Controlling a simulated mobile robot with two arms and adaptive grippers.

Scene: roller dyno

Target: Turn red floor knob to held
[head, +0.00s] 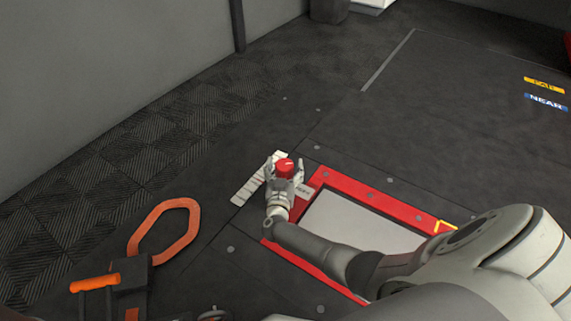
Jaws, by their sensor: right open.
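The red floor knob (285,168) is small and round and sits at the floor near a white label strip (252,188). My right gripper (284,171) is open, with its fingers on either side of the knob. I cannot tell whether the fingers touch it. The knob's lower part and any mark of its position are hidden or too small to read. My right arm reaches in from the lower right. My left gripper is not in view.
A red frame (371,181) around a pale panel (350,225) lies beneath my right arm. An orange loop handle (163,228) and an orange-gripped tool (95,283) are at lower left. Yellow FAR and blue NEAR labels (545,102) mark the clear dark floor at right.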

